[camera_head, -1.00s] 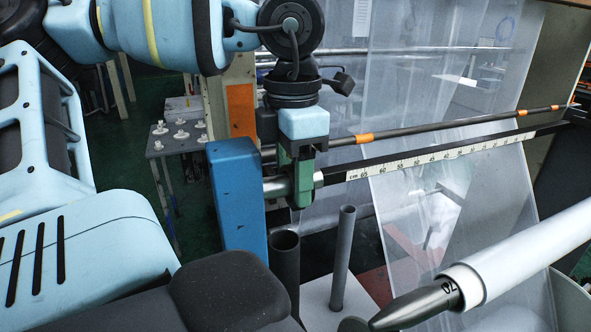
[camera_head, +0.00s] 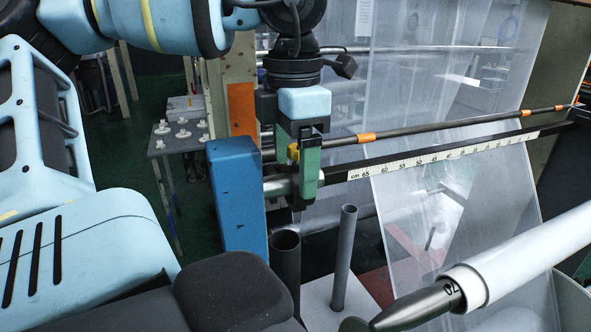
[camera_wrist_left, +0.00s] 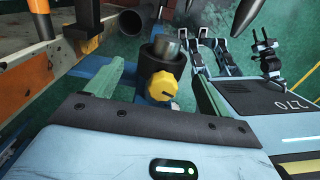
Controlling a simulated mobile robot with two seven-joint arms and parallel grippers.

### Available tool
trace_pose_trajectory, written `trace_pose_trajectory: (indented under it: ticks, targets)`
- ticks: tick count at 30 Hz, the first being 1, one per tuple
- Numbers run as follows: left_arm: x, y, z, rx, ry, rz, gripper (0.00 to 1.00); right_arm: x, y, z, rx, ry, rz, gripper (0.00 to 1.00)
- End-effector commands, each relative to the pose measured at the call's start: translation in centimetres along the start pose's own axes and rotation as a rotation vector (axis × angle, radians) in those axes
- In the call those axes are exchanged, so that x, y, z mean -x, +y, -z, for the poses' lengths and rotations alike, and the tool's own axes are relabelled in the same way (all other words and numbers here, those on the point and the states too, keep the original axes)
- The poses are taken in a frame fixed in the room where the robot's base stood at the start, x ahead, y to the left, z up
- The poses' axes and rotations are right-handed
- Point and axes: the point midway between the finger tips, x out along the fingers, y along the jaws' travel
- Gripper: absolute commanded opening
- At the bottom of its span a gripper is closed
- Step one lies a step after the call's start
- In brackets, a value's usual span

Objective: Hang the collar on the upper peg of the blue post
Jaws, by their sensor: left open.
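The blue post (camera_head: 238,195) stands left of centre in the head view, with a steel upper peg (camera_head: 277,187) sticking out to the right. The collar (camera_wrist_left: 160,62) is a dark ring with a yellow knob (camera_wrist_left: 163,86); in the left wrist view it sits around the steel peg, whose end shows in its opening. In the head view the knob (camera_head: 293,152) shows, but most of the ring is hidden behind the fingers. My left gripper (camera_head: 306,178) is open at the collar, with green fingers spread on either side and gaps beside the knob. My right gripper is out of view.
A dark upright tube (camera_head: 285,262) and a thinner grey rod (camera_head: 343,255) stand below the gripper. A black bar with a measuring scale (camera_head: 440,155) runs behind, before hanging clear film (camera_head: 420,85). A white roll (camera_head: 525,255) is at lower right.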

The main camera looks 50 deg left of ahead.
Motion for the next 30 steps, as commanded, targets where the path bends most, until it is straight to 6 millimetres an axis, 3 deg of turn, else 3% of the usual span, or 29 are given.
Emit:
trace_pose_trajectory:
  ticks: [6, 12, 30]
  targets:
    - [3.5, 0.0, -0.1, 0.001, 0.001, 0.002, 0.81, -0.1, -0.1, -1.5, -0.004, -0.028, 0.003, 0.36]
    - [5.3, 0.0, -0.1, 0.000, 0.001, 0.002, 0.81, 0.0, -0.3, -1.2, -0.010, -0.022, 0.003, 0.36]
    - [5.6, 0.0, 0.0, -0.001, 0.000, 0.002, 0.81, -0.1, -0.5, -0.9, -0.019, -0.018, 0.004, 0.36]
